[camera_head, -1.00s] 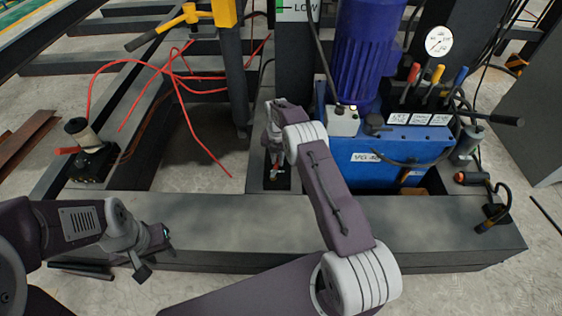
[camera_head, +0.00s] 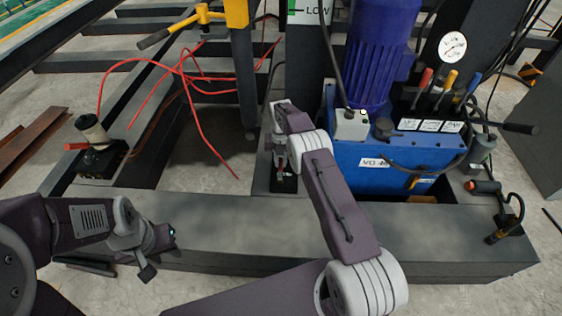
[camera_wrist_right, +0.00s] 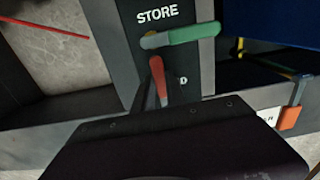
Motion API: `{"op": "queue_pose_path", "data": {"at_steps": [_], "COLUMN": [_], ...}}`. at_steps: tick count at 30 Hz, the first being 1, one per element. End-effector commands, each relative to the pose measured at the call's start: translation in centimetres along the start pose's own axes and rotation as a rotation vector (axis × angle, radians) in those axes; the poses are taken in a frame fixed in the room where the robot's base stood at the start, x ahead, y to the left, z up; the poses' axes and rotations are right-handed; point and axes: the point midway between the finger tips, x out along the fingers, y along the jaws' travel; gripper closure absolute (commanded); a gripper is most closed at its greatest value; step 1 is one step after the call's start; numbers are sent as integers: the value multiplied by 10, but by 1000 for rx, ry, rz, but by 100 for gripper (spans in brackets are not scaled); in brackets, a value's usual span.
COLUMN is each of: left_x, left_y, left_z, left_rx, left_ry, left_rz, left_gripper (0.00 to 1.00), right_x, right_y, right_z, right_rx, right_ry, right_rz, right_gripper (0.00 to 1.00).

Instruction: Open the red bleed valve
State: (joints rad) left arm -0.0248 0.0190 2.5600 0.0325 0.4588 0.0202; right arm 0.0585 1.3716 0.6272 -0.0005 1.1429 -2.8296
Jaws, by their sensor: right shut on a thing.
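The red bleed valve's lever (camera_wrist_right: 158,78) shows in the right wrist view, below a green lever (camera_wrist_right: 190,35), on a dark plate (camera_wrist_right: 132,60) marked STORE. In the head view my right gripper (camera_head: 281,168) points down at the small dark valve block beside the blue power unit, shut on the red lever. The grip itself is mostly covered. My left gripper (camera_head: 160,255) hangs empty at the lower left, over the front beam; its jaw gap is unclear.
The blue power unit (camera_head: 385,150) with its motor and several coloured levers stands right of the valve. A hand pump (camera_head: 94,140) sits at the left. Red hoses (camera_head: 200,120) lie loose between the beams. The front beam's top (camera_head: 230,222) is clear.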

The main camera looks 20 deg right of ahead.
Motion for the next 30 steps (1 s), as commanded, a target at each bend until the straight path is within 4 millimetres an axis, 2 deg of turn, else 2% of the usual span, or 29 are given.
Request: {"op": "queue_pose_path", "data": {"at_steps": [4, 5, 6, 7, 14, 17, 24, 30], "left_x": [0, 0, 0, 0, 0, -4, -34, -46], "left_y": [0, 0, 0, 0, 0, 0, 1, 1], "left_z": [0, 0, 0, 0, 0, 0, -4, -5], "left_rx": [0, 0, 0, 0, 0, 0, 0, 0], "left_ry": [0, 0, 0, 0, 0, 0, 0, 0], "left_rz": [0, 0, 0, 0, 0, 0, 0, 0], "left_gripper": [64, 64, 64, 64, 64, 64, 64, 64], "right_x": [0, 0, 0, 0, 0, -6, -61, -88], "right_y": [1, 1, 1, 1, 0, 0, 1, 1], "right_z": [-1, -1, -1, -1, 0, 0, 0, 0], "right_rx": [-2, -2, -2, -2, 0, 0, -1, -1], "right_ry": [2, 2, 1, 1, 1, -1, -1, 0], "right_rz": [1, 1, 1, 1, 1, 1, 1, 1], "right_gripper": [100, 76, 64, 62, 62, 62, 62, 62]}}
